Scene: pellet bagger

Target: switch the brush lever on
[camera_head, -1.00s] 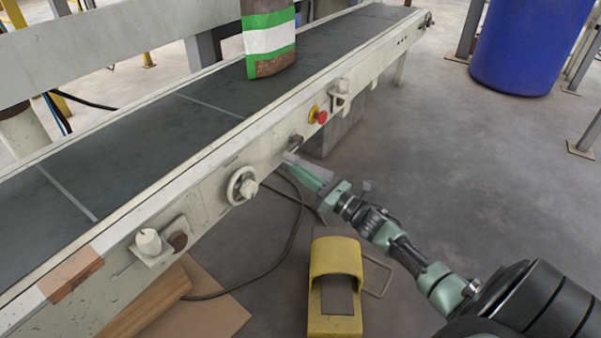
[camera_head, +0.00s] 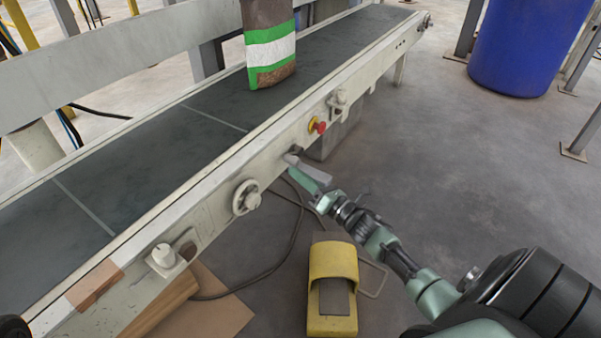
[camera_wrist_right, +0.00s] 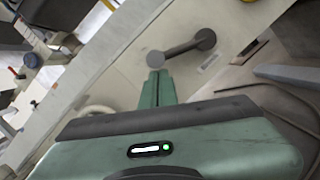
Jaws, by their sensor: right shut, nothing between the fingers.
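A dark grey lever (camera_wrist_right: 182,48), which I take to be the brush lever, sticks out from the conveyor's pale side rail. In the right wrist view its pivot is at the upper right and its round knob end at the lower left. In the head view the lever (camera_head: 296,150) is small and partly hidden by my gripper. My right gripper (camera_head: 291,158) is shut and empty. Its fingertips (camera_wrist_right: 157,75) are right at the knob end; I cannot tell whether they touch it. My left gripper is not in view.
The rail also carries a handwheel (camera_head: 246,197), a pale knob (camera_head: 164,255) and a red stop button (camera_head: 320,127). A bag (camera_head: 270,48) stands on the belt (camera_head: 160,150). A yellow foot pedal (camera_head: 333,262) and a cable lie below. A blue barrel (camera_head: 525,45) stands at the right.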

